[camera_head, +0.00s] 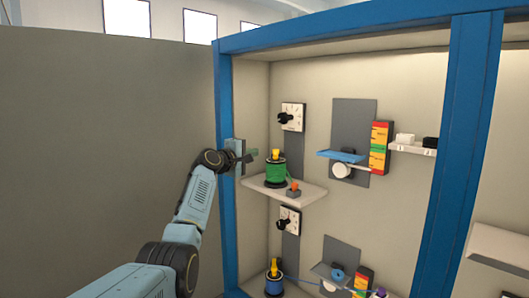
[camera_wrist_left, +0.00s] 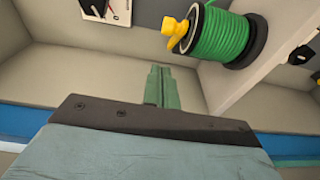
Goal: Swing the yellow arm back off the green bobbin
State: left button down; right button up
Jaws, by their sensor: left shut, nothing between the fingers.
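The green bobbin (camera_head: 275,173) stands on the upper shelf of the blue-framed cabinet. A yellow piece (camera_head: 275,154), which looks like the yellow arm, sits at the bobbin's top. In the left wrist view the green bobbin (camera_wrist_left: 222,38) is at the upper right, with the yellow piece (camera_wrist_left: 177,33) at its left end. My left gripper (camera_head: 252,155) is just left of the bobbin, near the yellow piece's height. Its fingers (camera_wrist_left: 158,72) are together and empty, apart from the yellow piece in the wrist view. My right gripper is not in view.
A blue post (camera_head: 226,110) stands close to my left arm. A dial panel (camera_head: 293,117) is above the shelf (camera_head: 312,192), and an orange-topped button (camera_head: 294,189) is beside the bobbin. A blue bobbin (camera_head: 274,285) with a yellow top is below.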

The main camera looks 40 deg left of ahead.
aim_at(276, 151)
pick_arm(q)
jog(key=shift+w+d+p, duration=0.35)
jog(key=shift+w+d, duration=0.3)
jog(key=shift+w, duration=0.25)
jog(key=shift+w+d+p, duration=0.3)
jog(key=shift+w+d, duration=0.3)
jog(key=shift+w, duration=0.3)
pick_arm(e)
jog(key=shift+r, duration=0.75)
pick_arm(q)
jog(key=shift+d, duration=0.2)
jog(key=shift+w+d, duration=0.15)
jog(key=shift+d, duration=0.05)
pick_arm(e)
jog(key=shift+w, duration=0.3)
